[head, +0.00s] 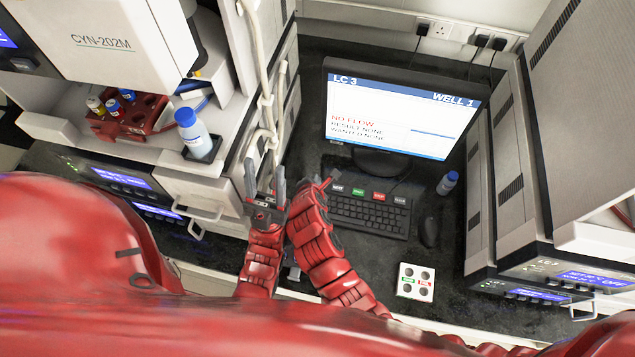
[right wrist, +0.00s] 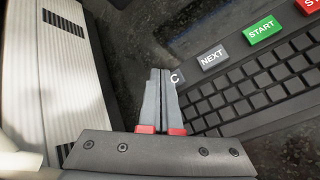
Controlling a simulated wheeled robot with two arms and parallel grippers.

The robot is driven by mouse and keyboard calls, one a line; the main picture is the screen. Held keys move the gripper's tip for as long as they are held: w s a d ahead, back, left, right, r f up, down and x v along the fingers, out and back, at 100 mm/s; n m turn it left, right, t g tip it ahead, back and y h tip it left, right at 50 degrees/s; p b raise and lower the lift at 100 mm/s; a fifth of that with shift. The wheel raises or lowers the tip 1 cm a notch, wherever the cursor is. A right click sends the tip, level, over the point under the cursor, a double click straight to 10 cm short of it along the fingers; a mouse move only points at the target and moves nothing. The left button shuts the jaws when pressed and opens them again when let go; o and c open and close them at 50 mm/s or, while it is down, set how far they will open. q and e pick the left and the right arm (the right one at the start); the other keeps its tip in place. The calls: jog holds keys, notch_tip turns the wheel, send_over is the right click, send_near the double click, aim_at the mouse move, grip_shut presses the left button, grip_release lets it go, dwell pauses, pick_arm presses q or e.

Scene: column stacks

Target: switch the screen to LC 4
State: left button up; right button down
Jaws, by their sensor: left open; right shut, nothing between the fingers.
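The screen (head: 400,110) reads LC 3 at top left and WELL 1 at top right, with NO FLOW in red below. The keyboard (head: 368,216) has a row of labelled keys along its back edge: a grey NEXT key (right wrist: 213,57), a green START key (right wrist: 263,31) and a red key (right wrist: 311,5). My left gripper (head: 265,178) is open and empty, left of the right one.
A mouse (head: 429,233) and a small bottle (head: 447,183) stand right of the keyboard. A white block with holes (head: 415,282) lies in front. Grey instruments (head: 510,190) bound the desk on the right, and white cabinets with tubing (head: 262,100) on the left.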

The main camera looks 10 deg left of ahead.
jog(key=shift+f, duration=0.1)
dwell(0.6)
jog(key=shift+f, duration=0.3)
jog(key=shift+f, duration=0.45)
dwell(0.7)
jog(key=shift+r, duration=0.1)
jog(key=shift+r+p, duration=0.75)
jog(key=shift+p, duration=0.25)
notch_tip(320, 180, up, 5)
jog(key=p, duration=0.5)
